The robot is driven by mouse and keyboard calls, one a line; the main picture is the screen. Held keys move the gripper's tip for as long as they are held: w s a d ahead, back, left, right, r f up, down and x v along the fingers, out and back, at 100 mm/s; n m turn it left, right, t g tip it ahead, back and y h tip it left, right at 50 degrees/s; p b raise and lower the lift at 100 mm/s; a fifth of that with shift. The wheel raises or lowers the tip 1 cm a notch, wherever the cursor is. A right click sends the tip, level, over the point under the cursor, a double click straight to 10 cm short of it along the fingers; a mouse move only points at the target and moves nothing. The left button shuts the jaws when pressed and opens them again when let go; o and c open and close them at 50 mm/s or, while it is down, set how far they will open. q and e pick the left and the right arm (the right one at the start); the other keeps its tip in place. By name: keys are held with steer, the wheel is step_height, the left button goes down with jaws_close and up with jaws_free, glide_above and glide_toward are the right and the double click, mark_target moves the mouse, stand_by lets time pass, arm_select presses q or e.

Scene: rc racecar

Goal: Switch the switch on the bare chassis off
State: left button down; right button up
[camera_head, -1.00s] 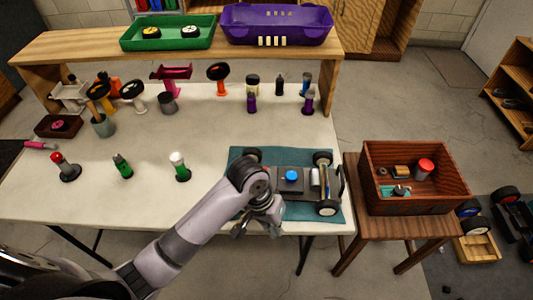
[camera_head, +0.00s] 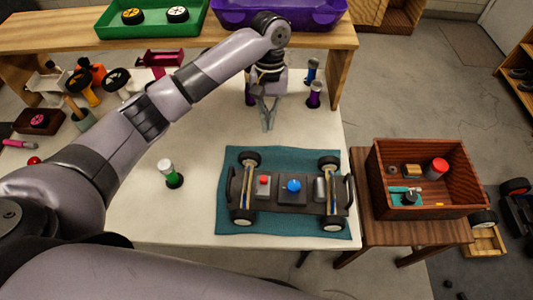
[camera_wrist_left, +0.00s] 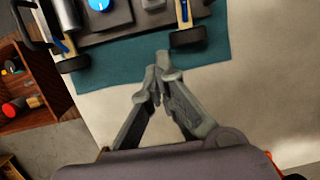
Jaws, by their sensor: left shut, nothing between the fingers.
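The bare chassis (camera_head: 336,208) lies on a teal mat (camera_head: 230,225) at the front right of the white table, with a wheel at each corner. On its deck are a small grey box with a red top (camera_head: 263,182), a round blue knob (camera_head: 294,186) and a silver cylinder (camera_head: 320,188). I cannot tell the switch's position. My left gripper (camera_head: 268,122) is shut and empty, pointing down behind the mat, apart from the chassis. In the left wrist view its fingertips (camera_wrist_left: 158,72) meet, with part of the chassis and the blue knob (camera_wrist_left: 101,4) beyond. My right gripper is out of view.
A wooden crate (camera_head: 430,211) with small parts stands on a stool at the right. A white-topped, green-based bottle (camera_head: 170,175) stands left of the mat. Purple-based bottles (camera_head: 314,96) stand near the shelf. The table between mat and shelf is mostly clear.

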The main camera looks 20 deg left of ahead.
mark_target(263, 180)
arm_select(q)
steer(key=p+x, duration=0.1)
steer(key=x, duration=0.9)
steer(key=s, duration=0.1)
steer(key=s+p, duration=0.1)
steer(key=s, duration=0.1)
steer(key=shift+d, duration=0.35)
steer(key=shift+s+d, duration=0.1)
steer(key=shift+s, duration=0.4)
steer(key=shift+f, duration=0.1)
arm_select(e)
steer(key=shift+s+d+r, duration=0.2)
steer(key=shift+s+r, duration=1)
arm_select(q)
steer(key=shift+p, duration=0.3)
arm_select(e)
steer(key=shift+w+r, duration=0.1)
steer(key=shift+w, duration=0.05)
